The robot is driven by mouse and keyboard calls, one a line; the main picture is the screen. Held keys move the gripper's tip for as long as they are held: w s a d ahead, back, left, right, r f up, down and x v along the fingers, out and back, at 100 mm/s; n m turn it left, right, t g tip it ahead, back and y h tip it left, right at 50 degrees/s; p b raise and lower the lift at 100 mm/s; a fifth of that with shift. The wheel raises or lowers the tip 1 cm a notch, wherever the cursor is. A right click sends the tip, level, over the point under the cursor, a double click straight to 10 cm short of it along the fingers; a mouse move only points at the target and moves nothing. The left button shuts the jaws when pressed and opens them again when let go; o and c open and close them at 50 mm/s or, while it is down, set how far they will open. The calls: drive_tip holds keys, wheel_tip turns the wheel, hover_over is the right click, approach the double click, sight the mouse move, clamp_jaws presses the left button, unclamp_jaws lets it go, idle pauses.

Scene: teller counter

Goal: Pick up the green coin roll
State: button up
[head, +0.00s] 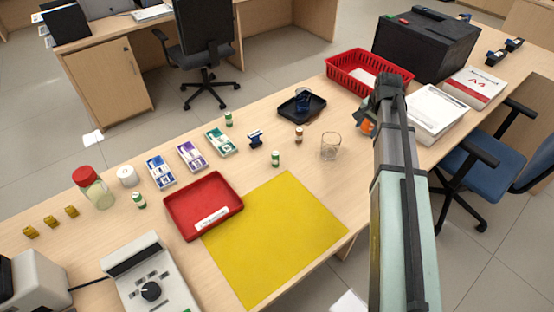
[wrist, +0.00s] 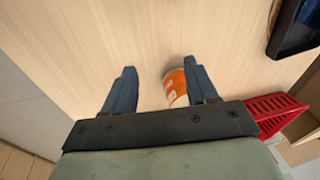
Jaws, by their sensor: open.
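Three small green coin rolls with pale bands stand on the counter in the head view: one near the middle (head: 276,159), one farther back (head: 228,119), and one at the left (head: 139,201) near a jar. My gripper (wrist: 160,67) is open in the wrist view, with nothing gripped. An orange and white container (wrist: 175,88) shows by its right finger, partly hidden by it; contact cannot be told. No green roll shows in the wrist view.
A brown roll (head: 299,134) and a clear glass (head: 331,146) stand right of the middle roll. A blue stamp (head: 256,139), banknote bundles (head: 191,155), a red tray (head: 187,225) and a black tray (head: 287,108) are nearby. The yellow mat (head: 280,240) is bare.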

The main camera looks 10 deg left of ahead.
drive_tip(key=s+a+r+m+g, duration=0.1)
drive_tip(key=s+a+r+m, duration=0.1)
drive_tip(key=a, duration=0.7)
drive_tip(key=s+a+r+m, duration=0.1)
drive_tip(key=s+a+r, duration=0.15)
drive_tip(key=a, duration=0.55)
wheel_tip(320, 180, up, 3)
drive_tip(key=m+g, duration=0.1)
drive_tip(key=m, duration=0.2)
hover_over(275, 153)
drive_tip(key=shift+f, duration=6.7)
clamp_jaws()
